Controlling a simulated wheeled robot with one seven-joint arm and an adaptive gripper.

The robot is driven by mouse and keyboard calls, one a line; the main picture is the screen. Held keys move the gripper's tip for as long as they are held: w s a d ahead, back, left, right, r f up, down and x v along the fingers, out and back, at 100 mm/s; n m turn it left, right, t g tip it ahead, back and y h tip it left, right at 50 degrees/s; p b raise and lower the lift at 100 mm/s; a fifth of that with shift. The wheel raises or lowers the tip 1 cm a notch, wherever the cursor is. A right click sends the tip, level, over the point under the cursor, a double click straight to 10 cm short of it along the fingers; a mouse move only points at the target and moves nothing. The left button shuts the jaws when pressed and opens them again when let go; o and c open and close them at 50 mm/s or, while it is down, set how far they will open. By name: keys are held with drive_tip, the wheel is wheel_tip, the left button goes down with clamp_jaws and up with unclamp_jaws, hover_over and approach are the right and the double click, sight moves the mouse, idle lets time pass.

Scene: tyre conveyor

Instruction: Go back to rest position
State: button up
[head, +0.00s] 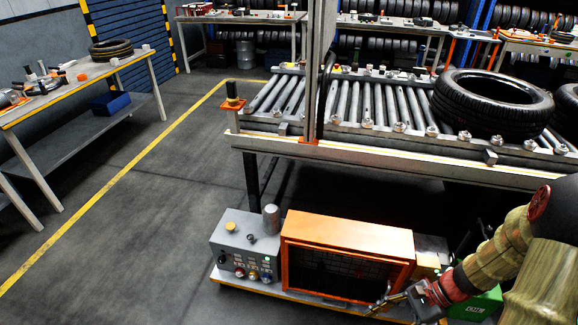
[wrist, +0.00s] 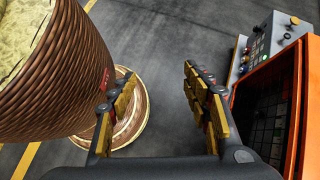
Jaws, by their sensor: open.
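My gripper (head: 386,303) is low at the bottom right of the head view, beside the lower front of the orange-framed cabinet (head: 345,236). In the wrist view my gripper (wrist: 162,95) is open, its yellow-padded fingers spread apart with nothing between them but a view of the dark floor. The orange cabinet (wrist: 270,105) stands close beyond the right finger in that view. My arm comes in from the right edge of the head view and bends down to the gripper. I cannot tell whether the fingers touch the cabinet.
A roller conveyor (head: 345,150) stands above the cabinet with a tyre (head: 492,103) on its right part. A grey control box (head: 246,246) with buttons is left of the cabinet. A workbench (head: 82,84) is at the far left. The floor (head: 150,215) between is clear.

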drive_tip(key=s+a+r+n+t+h+p, duration=0.1)
drive_tip(key=r+n, duration=0.4)
drive_tip(key=r, duration=0.6)
drive_tip(key=s+a+r+n+t+h+p, duration=0.1)
drive_tip(key=r+n+h, duration=0.4)
drive_tip(key=r, duration=0.6)
drive_tip(key=s+a+r+n+t+h+p, duration=0.2)
drive_tip(key=r+n, duration=0.4)
drive_tip(key=r, duration=0.5)
drive_tip(key=s+a+t+h, duration=0.1)
drive_tip(key=t, duration=0.1)
drive_tip(key=shift+a+t, duration=0.35)
drive_tip(key=shift+t, duration=0.05)
